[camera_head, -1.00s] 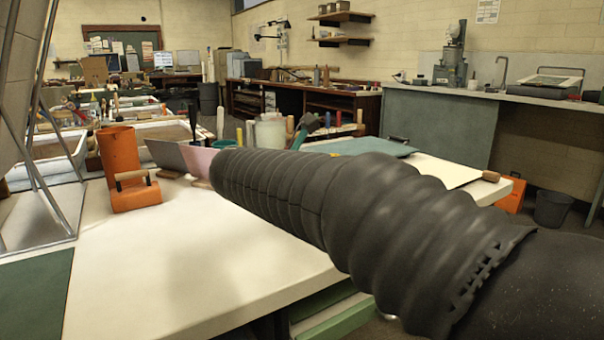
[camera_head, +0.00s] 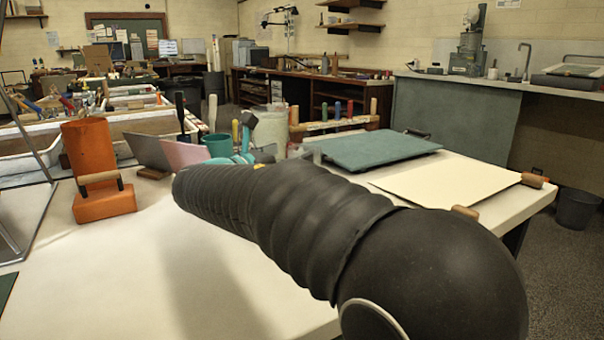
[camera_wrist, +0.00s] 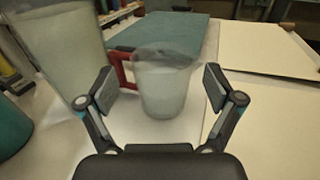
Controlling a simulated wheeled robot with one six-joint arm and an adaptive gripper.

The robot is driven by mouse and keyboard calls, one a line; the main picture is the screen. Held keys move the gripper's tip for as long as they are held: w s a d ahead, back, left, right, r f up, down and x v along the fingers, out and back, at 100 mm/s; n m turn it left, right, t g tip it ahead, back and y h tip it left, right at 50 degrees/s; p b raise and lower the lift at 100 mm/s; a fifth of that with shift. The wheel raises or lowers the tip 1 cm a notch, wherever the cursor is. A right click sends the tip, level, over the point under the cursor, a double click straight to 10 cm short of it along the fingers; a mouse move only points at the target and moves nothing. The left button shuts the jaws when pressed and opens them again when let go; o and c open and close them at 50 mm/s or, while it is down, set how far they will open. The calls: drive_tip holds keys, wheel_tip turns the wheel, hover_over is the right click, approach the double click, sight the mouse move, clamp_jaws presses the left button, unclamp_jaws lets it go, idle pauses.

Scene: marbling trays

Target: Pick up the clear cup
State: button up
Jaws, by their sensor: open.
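In the wrist view a clear cup (camera_wrist: 164,84), frosted-looking, stands upright on the pale table, between and just beyond the fingers of my gripper (camera_wrist: 158,90). The fingers are spread wide and do not touch it. A larger clear container (camera_wrist: 62,50) with pale contents stands to the left, close to my left finger. In the head view a pale clear container (camera_head: 270,128) shows behind my arm.
A teal board (camera_head: 372,150) and a cream sheet (camera_head: 445,180) lie to the right. A teal cup (camera_head: 217,145), a pink sheet (camera_head: 184,153) and an orange block stand (camera_head: 90,160) are to the left. A red-framed item (camera_wrist: 122,70) is behind the cup. The front tabletop is clear.

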drive_tip(key=f, duration=0.3)
drive_tip(key=shift+d+b, duration=0.2)
drive_tip(key=shift+b, duration=0.1)
drive_tip(key=shift+x, duration=3.75)
drive_tip(key=shift+f, duration=0.1)
drive_tip(key=c, duration=1.2)
